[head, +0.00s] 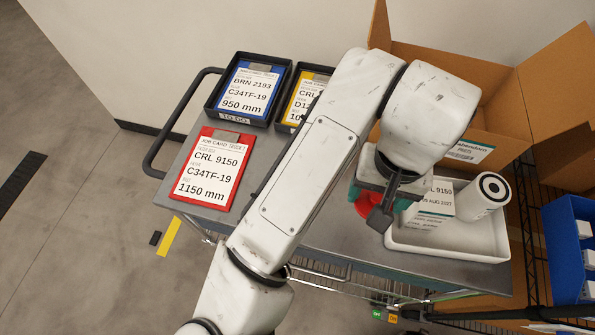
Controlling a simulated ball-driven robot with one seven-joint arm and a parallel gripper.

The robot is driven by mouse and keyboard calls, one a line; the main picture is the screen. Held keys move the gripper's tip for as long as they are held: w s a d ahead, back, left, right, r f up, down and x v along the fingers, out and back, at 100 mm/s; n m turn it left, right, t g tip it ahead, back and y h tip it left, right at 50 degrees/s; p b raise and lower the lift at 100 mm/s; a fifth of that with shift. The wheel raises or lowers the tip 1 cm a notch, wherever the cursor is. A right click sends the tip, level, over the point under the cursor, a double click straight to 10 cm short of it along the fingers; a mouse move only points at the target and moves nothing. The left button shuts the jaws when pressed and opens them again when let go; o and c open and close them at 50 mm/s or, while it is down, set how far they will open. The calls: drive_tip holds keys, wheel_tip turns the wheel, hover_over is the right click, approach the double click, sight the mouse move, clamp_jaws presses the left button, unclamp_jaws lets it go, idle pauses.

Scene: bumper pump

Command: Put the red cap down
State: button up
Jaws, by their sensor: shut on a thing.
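The red cap (365,205) shows only in part, low in my gripper (378,212) at the right half of the cart top. My gripper is shut on it, and the fingers and wrist hide most of the cap. The cap is just left of the white tray (455,247). I cannot tell whether it touches the cart top (335,232) or hangs above it.
The white tray holds a white roll (483,197) and a label card. A red job card (208,170) lies at the left. A black tray with a blue card (248,90) and a yellow-card tray (305,98) stand behind. An open cardboard box (555,75) stands back right, a blue bin (570,245) at right.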

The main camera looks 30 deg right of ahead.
drive_tip(key=w+a+f, duration=0.1)
drive_tip(key=w+f, duration=0.2)
drive_tip(key=w, duration=0.1)
drive_tip(key=w+a+f, duration=0.1)
drive_tip(key=w+f, duration=0.1)
drive_tip(key=w, duration=0.2)
drive_tip(key=w+a+f, duration=0.1)
drive_tip(key=w+f, duration=0.2)
drive_tip(key=w, duration=0.1)
drive_tip(key=shift+w+a+f, duration=0.2)
drive_tip(key=shift+a+f, duration=0.1)
drive_tip(key=shift+a, duration=0.05)
drive_tip(key=shift+w+a+f, duration=0.1)
drive_tip(key=shift+w+f, duration=0.25)
drive_tip(key=shift+f, duration=0.1)
drive_tip(key=f, duration=0.1)
drive_tip(key=f+p, duration=0.1)
drive_tip(key=shift+w+a+f, duration=0.1)
drive_tip(key=shift+w+f, duration=0.1)
drive_tip(key=shift+f, duration=0.55)
drive_tip(key=shift+f, duration=0.15)
drive_tip(key=o, duration=1)
